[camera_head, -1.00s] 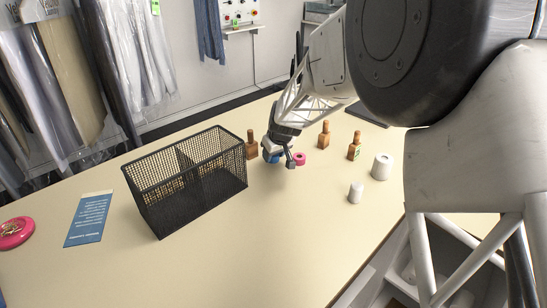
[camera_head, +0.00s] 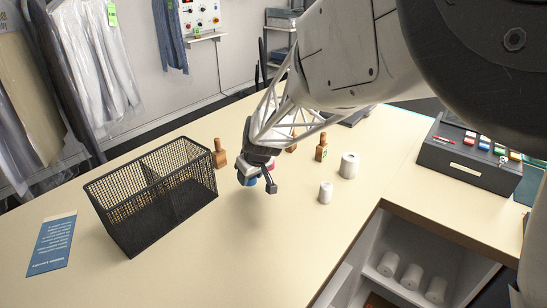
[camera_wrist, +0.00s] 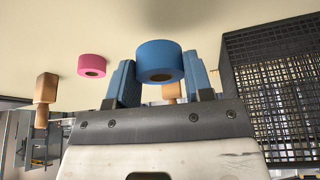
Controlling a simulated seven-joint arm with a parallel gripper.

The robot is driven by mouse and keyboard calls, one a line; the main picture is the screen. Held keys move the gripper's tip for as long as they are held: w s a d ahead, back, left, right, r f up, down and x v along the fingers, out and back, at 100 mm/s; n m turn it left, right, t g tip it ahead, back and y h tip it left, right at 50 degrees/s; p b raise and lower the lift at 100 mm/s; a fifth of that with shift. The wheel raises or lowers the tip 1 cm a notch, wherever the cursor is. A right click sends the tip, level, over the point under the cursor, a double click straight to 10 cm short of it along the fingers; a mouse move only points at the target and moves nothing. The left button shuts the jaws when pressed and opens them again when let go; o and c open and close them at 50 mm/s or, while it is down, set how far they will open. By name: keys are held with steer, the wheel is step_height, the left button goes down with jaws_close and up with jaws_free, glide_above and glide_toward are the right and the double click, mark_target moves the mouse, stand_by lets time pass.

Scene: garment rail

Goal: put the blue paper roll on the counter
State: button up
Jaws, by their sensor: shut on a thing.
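The blue paper roll (camera_wrist: 154,55) sits between the two fingers of my gripper (camera_wrist: 160,80) in the wrist view, its round end with a dark core hole showing. The gripper is shut on it. In the head view, my gripper (camera_head: 258,182) is over the counter (camera_head: 180,260), just right of the wire basket, with a little of the blue roll (camera_head: 248,181) showing below it. A soft shadow lies on the counter nearby. The roll seems to be just above the counter, but I cannot tell the gap exactly.
A black mesh basket (camera_head: 150,200) stands left of my gripper. A pink roll (camera_wrist: 92,65) stands close by. A blue leaflet (camera_head: 52,244) lies at the left. The front counter is clear.

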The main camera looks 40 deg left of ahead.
steer(key=shift+s+d+r, duration=0.1)
steer(key=shift+s+d, duration=0.45)
steer(key=shift+d, duration=0.25)
steer(key=shift+s+d+r, duration=0.1)
steer(key=shift+s+d, duration=0.45)
steer(key=shift+d, duration=0.25)
